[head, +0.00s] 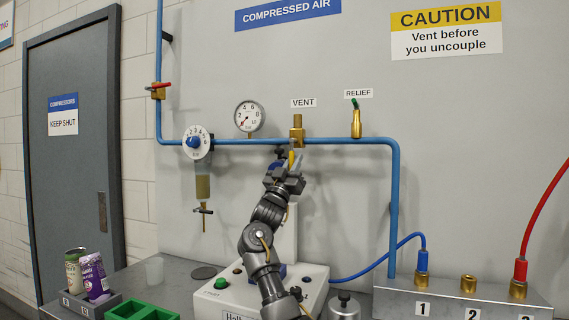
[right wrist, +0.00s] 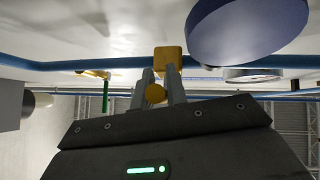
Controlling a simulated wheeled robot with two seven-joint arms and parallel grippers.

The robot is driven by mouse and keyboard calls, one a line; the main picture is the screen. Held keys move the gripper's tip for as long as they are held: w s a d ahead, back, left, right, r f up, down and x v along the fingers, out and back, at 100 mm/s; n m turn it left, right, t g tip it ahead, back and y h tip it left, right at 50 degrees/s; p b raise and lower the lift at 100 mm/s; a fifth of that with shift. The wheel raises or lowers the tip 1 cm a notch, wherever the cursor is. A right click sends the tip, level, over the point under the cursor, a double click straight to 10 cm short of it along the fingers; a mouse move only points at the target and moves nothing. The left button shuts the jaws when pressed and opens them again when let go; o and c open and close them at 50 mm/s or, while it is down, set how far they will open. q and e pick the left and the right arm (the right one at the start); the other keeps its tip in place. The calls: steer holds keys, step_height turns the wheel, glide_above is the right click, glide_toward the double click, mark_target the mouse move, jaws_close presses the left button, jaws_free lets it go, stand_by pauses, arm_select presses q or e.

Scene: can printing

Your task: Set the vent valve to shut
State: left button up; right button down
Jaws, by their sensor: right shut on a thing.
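The vent valve (head: 297,133) is a brass fitting on the blue pipe under the VENT label. Its brass body (right wrist: 168,60) also shows in the right wrist view. My right gripper (head: 290,163) is raised to the valve, just below the pipe. In the right wrist view my right gripper (right wrist: 163,88) has its two grey fingers closed around the valve's yellow handle (right wrist: 155,93), whose rounded end shows between them. In the head view the handle is mostly hidden by the gripper, so its exact angle is hard to read. My left gripper is not in view.
A pressure gauge (head: 249,116) and a white dial with a blue knob (head: 194,142) are left of the valve. The relief valve (head: 356,122) is to the right. A white machine (head: 226,290) stands below. A blue disc (right wrist: 240,28) is close to the wrist camera.

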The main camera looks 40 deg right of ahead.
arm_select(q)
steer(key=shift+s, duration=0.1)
arm_select(e)
steer(key=shift+r, duration=0.15)
steer(key=c, duration=1.4)
jaws_free()
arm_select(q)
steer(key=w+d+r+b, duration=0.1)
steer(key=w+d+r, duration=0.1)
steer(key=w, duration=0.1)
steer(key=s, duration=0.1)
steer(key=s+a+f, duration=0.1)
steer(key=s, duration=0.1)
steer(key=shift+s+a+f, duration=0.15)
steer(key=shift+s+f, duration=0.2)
arm_select(e)
steer(key=s+a+f, duration=0.2)
steer(key=s+a, duration=0.1)
steer(key=a, duration=1)
steer(key=shift+s+a+f, duration=0.15)
steer(key=shift+a, duration=0.2)
